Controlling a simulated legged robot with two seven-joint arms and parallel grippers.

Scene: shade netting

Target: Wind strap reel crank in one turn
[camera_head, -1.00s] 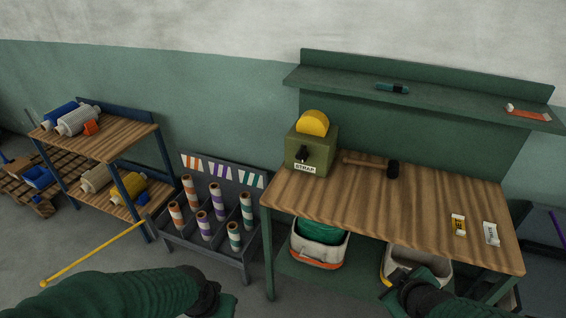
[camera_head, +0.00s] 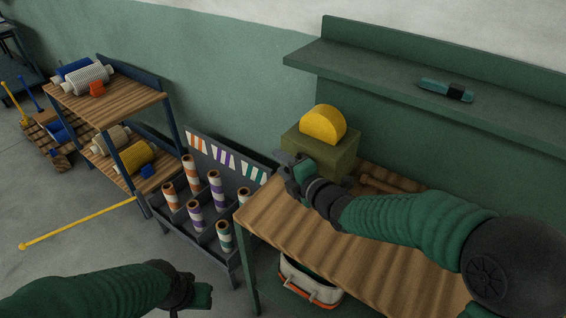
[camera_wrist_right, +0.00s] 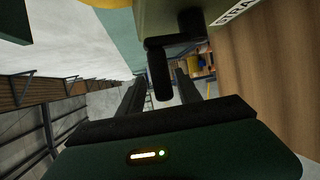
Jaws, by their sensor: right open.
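The strap reel is an olive box (camera_head: 335,155) with a yellow reel (camera_head: 323,124) on top, at the left end of the wooden bench. My right gripper (camera_head: 285,160) is in front of the box and hides its crank in the head view. In the right wrist view the black crank (camera_wrist_right: 160,72) hangs from the box, with its handle seen between the two open fingers (camera_wrist_right: 160,92). I cannot tell whether they touch it. My left gripper (camera_head: 198,296) is low at the bottom of the head view, away from the reel; its jaws are unclear.
A hammer (camera_head: 378,184) lies on the bench (camera_head: 270,215), partly behind my right arm. A teal tool (camera_head: 445,90) lies on the shelf above. A rack of striped rolls (camera_head: 195,213) stands left of the bench. A yellow pole (camera_head: 80,222) sticks out over the floor.

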